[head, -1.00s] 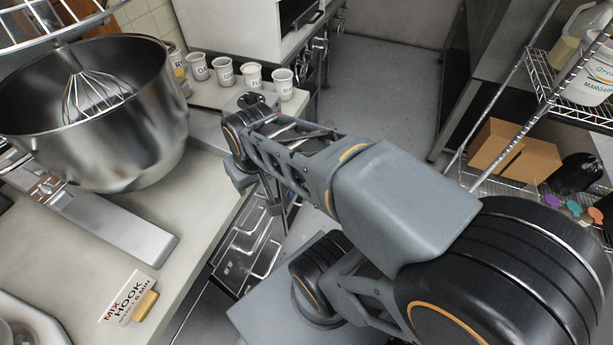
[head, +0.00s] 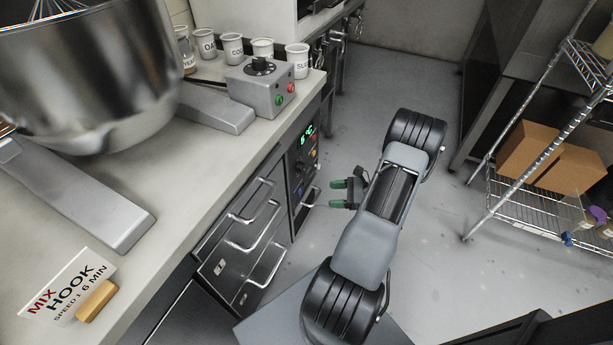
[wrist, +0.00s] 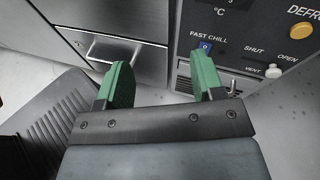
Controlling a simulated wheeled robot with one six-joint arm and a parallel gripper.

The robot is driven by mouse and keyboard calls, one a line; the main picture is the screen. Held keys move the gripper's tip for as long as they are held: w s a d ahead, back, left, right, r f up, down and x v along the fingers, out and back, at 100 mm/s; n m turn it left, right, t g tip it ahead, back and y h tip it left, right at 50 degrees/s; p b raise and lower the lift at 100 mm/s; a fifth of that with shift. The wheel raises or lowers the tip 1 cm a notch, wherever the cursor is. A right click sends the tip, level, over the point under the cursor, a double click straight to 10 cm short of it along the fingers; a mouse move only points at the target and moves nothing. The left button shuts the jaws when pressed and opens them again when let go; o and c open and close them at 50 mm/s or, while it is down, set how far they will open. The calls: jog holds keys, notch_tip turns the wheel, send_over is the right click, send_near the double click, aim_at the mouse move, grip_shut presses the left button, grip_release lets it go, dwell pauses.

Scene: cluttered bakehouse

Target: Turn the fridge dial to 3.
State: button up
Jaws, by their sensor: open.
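The fridge's control panel (head: 303,148) is on the cabinet front under the counter, with a lit green display and small controls. I cannot make out for certain which control is the dial, or its setting. In the wrist view the panel (wrist: 240,45) shows a blue FAST CHILL button (wrist: 205,46), an orange defrost button (wrist: 301,32) and a white vent knob (wrist: 273,71); no numbered dial shows. My gripper (head: 338,194) has green fingers and is open and empty, just right of the fridge front. It also shows in the wrist view (wrist: 163,66), its fingers spread and apart from the panel.
Steel drawers with bar handles (head: 250,233) are left of the panel. A grey box with a black knob and green and red buttons (head: 262,85) stands on the counter above. A mixer bowl (head: 95,75) is at left and a wire shelf (head: 520,205) at right.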

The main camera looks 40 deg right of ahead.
aim_at(304, 168)
jog(key=w+d+m+t+h, duration=0.2)
jog(key=d+m+t, duration=0.2)
jog(key=d+t, duration=0.1)
jog(key=x, duration=0.4)
jog(key=r+x, duration=0.1)
jog(key=x, duration=0.4)
jog(key=b+x, duration=0.1)
jog(key=x, duration=0.3)
jog(key=shift+w+a+r, duration=0.15)
jog(key=shift+w+a, duration=0.05)
jog(key=shift+w, duration=0.15)
jog(key=shift+c, duration=0.3)
jog(key=c, duration=0.9)
jog(key=shift+o, duration=0.2)
jog(key=shift+n, duration=0.3)
